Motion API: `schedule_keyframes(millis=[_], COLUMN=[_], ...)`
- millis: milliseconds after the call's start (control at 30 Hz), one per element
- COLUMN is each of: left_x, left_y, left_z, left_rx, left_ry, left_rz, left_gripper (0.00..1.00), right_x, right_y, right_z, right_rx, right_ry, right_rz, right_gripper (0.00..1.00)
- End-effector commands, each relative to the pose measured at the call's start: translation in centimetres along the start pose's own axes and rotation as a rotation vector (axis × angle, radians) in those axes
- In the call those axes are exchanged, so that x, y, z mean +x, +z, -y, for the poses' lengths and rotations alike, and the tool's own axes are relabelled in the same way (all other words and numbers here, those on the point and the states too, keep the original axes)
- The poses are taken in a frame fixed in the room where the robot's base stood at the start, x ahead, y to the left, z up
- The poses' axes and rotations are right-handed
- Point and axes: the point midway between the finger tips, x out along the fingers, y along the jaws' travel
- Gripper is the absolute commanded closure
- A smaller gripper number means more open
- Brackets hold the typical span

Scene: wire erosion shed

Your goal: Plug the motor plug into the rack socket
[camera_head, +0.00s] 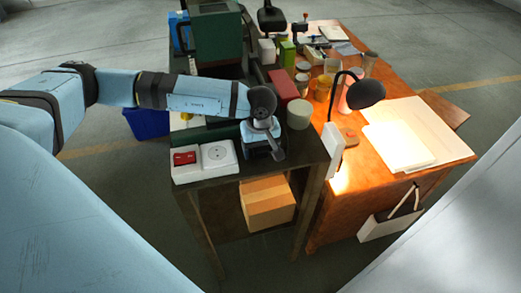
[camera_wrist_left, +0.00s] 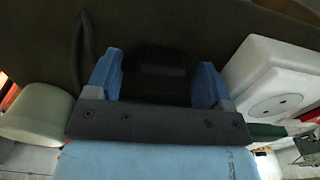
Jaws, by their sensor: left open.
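A white rack socket (camera_head: 217,155) with a round face sits near the front edge of the dark stand, beside a white block with a red switch (camera_head: 185,158). My left gripper (camera_head: 263,152) is just right of the socket, low over the stand top, pointing down. In the left wrist view its two blue fingers (camera_wrist_left: 157,85) are apart. A black, rounded block (camera_wrist_left: 160,70), probably the motor plug, shows between them with gaps on both sides. The socket (camera_wrist_left: 277,104) is at the right there. In the head view the gripper hides the plug. My right gripper is not seen.
A pale round pot (camera_head: 299,113) stands close behind and right of the gripper; a red box (camera_head: 283,86) is behind it. A black desk lamp (camera_head: 366,94) rises over the orange table (camera_head: 335,210). A cardboard box (camera_head: 267,203) sits on the lower shelf.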

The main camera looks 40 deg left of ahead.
Motion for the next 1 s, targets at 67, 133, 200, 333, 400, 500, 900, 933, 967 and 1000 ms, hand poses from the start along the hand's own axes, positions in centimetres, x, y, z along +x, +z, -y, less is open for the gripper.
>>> schedule_keyframes(millis=[67, 133, 200, 333, 400, 500, 900, 933, 967, 1000], left_x=[0.0, 0.0, 0.0, 0.0, -0.1, -0.1, -2.9, -3.5, -4.2, -5.2], left_y=[0.0, 0.0, 0.0, 0.0, 0.0, 0.0, -0.1, -0.1, -0.1, -0.1], left_z=[0.0, 0.0, 0.0, 0.0, 0.0, 0.0, 0.0, -0.1, -0.1, -0.1], left_rx=[0.000, 0.000, 0.000, 0.000, 0.000, 0.000, 0.000, -0.001, 0.000, 0.000], left_ry=[0.000, 0.000, 0.000, 0.000, 0.000, 0.000, 0.003, 0.004, 0.004, 0.005], left_rz=[0.000, 0.000, 0.000, 0.000, 0.000, 0.000, -0.002, -0.002, -0.002, -0.003], left_gripper=[0.26, 0.39, 0.55, 0.77, 0.77, 0.77, 0.77, 0.77, 0.77, 0.77], right_x=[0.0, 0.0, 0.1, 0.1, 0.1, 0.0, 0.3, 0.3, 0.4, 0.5], right_y=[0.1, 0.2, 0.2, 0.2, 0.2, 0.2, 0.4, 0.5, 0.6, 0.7], right_z=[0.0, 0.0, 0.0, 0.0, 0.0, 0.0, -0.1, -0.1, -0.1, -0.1], right_rx=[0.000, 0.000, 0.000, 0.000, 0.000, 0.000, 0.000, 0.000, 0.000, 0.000], right_ry=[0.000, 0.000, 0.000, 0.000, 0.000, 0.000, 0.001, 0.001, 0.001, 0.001], right_rz=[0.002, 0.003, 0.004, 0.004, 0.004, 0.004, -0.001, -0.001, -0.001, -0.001], right_gripper=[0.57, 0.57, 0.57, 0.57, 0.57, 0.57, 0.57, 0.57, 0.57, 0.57])
